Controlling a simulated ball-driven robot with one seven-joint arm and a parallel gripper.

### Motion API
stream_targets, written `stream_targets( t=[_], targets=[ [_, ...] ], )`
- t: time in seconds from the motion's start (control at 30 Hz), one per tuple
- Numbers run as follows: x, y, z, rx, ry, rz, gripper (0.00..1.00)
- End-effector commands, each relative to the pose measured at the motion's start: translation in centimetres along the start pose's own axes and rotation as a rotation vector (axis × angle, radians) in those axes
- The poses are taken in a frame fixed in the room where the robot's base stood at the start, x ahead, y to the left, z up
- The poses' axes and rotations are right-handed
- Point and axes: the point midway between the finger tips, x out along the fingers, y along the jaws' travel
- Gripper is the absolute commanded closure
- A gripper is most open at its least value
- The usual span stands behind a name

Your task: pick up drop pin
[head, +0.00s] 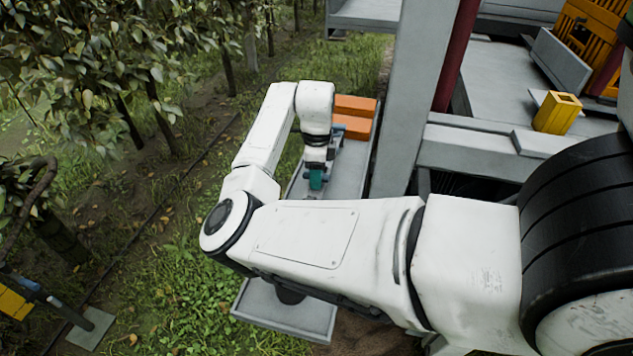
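My gripper (316,181) is at the end of my white arm, over a long grey tray (346,175) in the middle of the head view. It points down, and a small teal part shows at its tip. I cannot tell whether that teal part is a finger or a held thing. The finger gap is too small to make out. I cannot pick out a drop pin for certain. A dark round thing (290,296) shows partly on the near end of the tray, mostly covered by my arm. My arm hides the middle of the tray.
Two orange blocks (355,107) lie at the tray's far end, close behind my gripper. A grey upright post (408,95) stands right of the tray. A yellow block (557,112) sits on a grey deck at right. Trees and grass fill the left.

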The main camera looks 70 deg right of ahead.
Motion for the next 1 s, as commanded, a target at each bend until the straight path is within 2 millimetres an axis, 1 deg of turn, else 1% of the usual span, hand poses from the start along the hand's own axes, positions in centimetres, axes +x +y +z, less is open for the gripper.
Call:
stream_targets(
  t=[0.03,0.4,0.47,0.8,0.87,0.97,1.0],
  targets=[
    [0.0,0.0,0.0,0.000,0.000,0.000,0.60],
    [0.0,0.0,0.0,0.000,0.000,0.000,0.96],
    [0.0,0.0,0.0,0.000,0.000,0.000,1.00],
    [-0.2,0.0,0.0,0.000,0.000,-0.001,1.00],
    [-0.7,-0.1,0.0,0.000,0.000,-0.001,1.00],
    [-1.9,-0.1,0.0,0.000,-0.001,-0.003,1.00],
    [-2.7,-0.1,0.1,0.001,-0.002,-0.003,1.00]
  ],
)
